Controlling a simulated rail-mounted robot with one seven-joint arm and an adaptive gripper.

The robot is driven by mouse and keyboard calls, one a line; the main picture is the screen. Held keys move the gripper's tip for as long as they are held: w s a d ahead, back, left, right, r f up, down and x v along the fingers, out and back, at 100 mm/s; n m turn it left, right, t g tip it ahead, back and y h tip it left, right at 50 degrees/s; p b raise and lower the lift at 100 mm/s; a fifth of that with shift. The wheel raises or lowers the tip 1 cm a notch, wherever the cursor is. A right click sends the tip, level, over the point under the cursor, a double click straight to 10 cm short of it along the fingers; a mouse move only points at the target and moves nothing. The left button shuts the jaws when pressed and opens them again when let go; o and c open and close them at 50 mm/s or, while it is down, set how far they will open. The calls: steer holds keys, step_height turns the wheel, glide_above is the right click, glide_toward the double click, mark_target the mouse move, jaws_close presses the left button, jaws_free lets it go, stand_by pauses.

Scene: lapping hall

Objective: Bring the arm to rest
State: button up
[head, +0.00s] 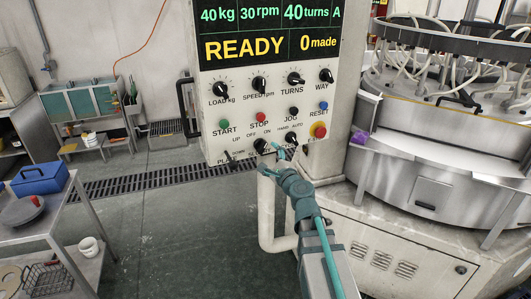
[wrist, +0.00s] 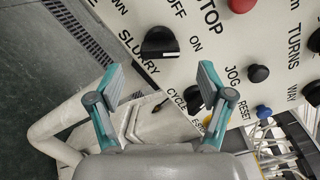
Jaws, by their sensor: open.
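My arm reaches up from the lower part of the head view to the lower edge of a white control panel (head: 212,138). My gripper (head: 271,159) is in front of the panel's bottom row of controls and hides part of it. In the wrist view my gripper (wrist: 162,84) has its two teal fingers spread wide with nothing between them. The black SLURRY knob (wrist: 160,42) is just beyond the fingers, to the upper middle. I cannot tell whether a finger touches the panel.
The panel display (head: 267,30) reads READY and 0 made. The emergency-stop button (head: 318,130) is close to my gripper's right. The lapping machine (head: 430,145) fills the right side. A trolley (head: 85,205) with a blue toolbox (head: 40,179) stands left. Open floor lies between.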

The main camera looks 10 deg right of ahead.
steer(key=shift+s+d, duration=0.1)
steer(key=shift+s, duration=0.3)
steer(key=s+a+f+n+g, duration=0.2)
steer(key=s+f+n+g, duration=0.3)
steer(key=f, duration=0.7)
steer(key=s+a+f+n+g+y, duration=0.15)
steer(key=s+f+n+g, duration=0.35)
steer(key=f, duration=0.7)
steer(key=s+a+f+n+g, duration=0.3)
steer(key=s+f+n, duration=0.35)
steer(key=f, duration=0.55)
steer(key=s+d+f+n+g+h+b, duration=0.1)
steer(key=s+f+g, duration=0.2)
steer(key=s+f, duration=0.5)
steer(key=s+d+f+n+g+h+b, duration=0.1)
steer(key=s+f+g, duration=0.3)
steer(key=s, duration=1.3)
steer(key=s+d+f+n+g+h, duration=0.3)
steer(key=s+f+g, duration=0.1)
steer(key=s+f, duration=0.8)
steer(key=shift+s+f+b, duration=0.35)
steer(key=shift+s+b, duration=0.05)
steer(key=shift+s, duration=0.05)
